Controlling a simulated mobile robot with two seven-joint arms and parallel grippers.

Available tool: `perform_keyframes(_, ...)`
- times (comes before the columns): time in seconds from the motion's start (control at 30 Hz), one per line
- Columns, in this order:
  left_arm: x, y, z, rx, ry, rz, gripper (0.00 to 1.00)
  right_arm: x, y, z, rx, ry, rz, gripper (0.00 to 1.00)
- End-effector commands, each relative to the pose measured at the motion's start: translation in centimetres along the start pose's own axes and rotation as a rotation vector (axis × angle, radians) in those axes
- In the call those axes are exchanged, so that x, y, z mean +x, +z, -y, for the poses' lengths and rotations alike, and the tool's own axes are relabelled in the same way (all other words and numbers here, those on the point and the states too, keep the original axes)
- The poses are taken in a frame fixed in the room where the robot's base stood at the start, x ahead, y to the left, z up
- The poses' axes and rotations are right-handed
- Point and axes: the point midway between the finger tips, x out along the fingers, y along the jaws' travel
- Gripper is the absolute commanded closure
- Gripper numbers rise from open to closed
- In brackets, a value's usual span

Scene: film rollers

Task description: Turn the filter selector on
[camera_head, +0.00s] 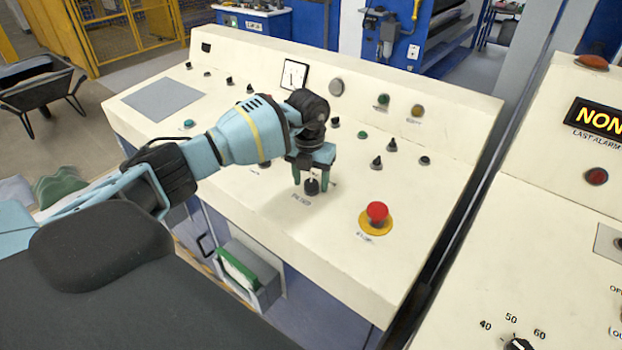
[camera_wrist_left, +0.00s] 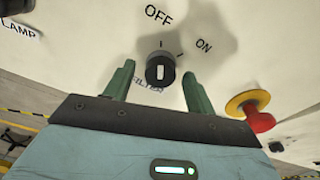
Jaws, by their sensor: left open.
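The filter selector (camera_head: 311,187) is a black knob on the cream sloping panel (camera_head: 275,215). In the left wrist view the knob (camera_wrist_left: 160,68) carries a white mark, upright in the picture and roughly in line with the tick by OFF. The ON label (camera_wrist_left: 204,45) is up and to the right of it. My left gripper (camera_head: 311,180) is open, its two green fingers on either side of the knob. In the left wrist view the fingers (camera_wrist_left: 158,74) show gaps to the knob. The FILTER label is partly hidden behind the knob. My right gripper is not in view.
A red mushroom button (camera_head: 377,212) on a yellow ring stands right of the gripper. Several small knobs and lamps (camera_head: 377,162) sit farther back on the panel. Another console (camera_head: 540,215) stands at the right. The panel's front strip is mostly clear.

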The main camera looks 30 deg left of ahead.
Motion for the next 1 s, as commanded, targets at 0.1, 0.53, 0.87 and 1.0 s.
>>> perform_keyframes(0.1, 0.17, 0.02, 0.02, 0.0, 0.0, 0.001, 0.45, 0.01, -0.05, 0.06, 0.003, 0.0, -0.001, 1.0)
perform_keyframes(0.53, 0.13, 0.02, 0.03, 0.0, -0.001, 0.001, 0.79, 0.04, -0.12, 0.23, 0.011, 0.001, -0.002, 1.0)
perform_keyframes(0.87, 0.1, 0.03, 0.02, 0.022, 0.001, 0.001, 0.89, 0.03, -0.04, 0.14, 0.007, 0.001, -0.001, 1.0)
perform_keyframes(1.0, 0.09, 0.05, 0.03, 0.072, 0.006, 0.002, 0.89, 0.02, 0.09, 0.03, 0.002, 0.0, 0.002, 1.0)
